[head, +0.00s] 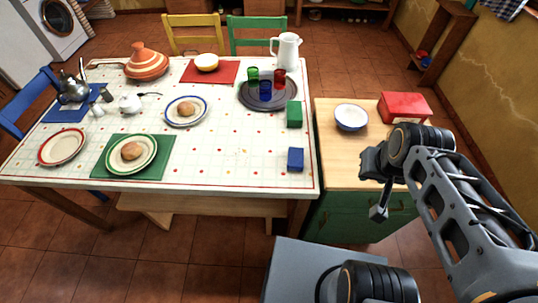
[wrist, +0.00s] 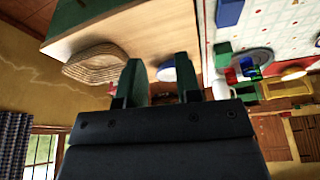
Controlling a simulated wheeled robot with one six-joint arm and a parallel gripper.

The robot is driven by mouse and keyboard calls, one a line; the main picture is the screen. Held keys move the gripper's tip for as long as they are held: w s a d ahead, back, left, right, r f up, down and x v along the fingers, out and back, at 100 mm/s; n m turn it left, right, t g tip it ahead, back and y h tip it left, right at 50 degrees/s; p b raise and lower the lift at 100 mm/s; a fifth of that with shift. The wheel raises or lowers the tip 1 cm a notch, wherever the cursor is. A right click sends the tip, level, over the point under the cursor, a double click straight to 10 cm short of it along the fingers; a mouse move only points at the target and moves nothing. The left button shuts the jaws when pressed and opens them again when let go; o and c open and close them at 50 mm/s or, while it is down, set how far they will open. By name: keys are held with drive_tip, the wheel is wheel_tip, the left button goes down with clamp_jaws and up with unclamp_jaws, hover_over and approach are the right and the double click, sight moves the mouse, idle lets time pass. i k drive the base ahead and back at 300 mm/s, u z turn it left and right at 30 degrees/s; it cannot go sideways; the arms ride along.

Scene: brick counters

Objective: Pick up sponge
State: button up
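No object is plainly recognisable as a sponge. Two small blocks lie at the right side of the dining table: a blue one (head: 295,159) near the front corner and a green one (head: 294,114) behind it; I cannot tell whether either is a sponge. In the wrist view, the blue block (wrist: 229,12) and green block (wrist: 223,55) show at upper right. My gripper (head: 374,190) is over the front of the wooden counter, right of both blocks. In the wrist view its two green fingers (wrist: 157,65) stand apart with nothing gripped.
The wooden counter (head: 334,172) holds a white bowl (head: 351,118) and a red box (head: 404,106). A tan ridged object (wrist: 95,62) shows in the wrist view. The dining table (head: 225,160) carries plates, a tagine (head: 147,65), a pitcher (head: 286,51) and a tray of cups.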

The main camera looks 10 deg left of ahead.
sight(295, 155)
drive_tip(key=u, duration=0.65)
drive_tip(key=k, duration=1.05)
drive_tip(key=u, duration=1.5)
drive_tip(key=i, duration=0.9)
drive_tip(key=z, duration=1.15)
drive_tip(key=i, duration=0.75)
drive_tip(key=z, duration=0.9)
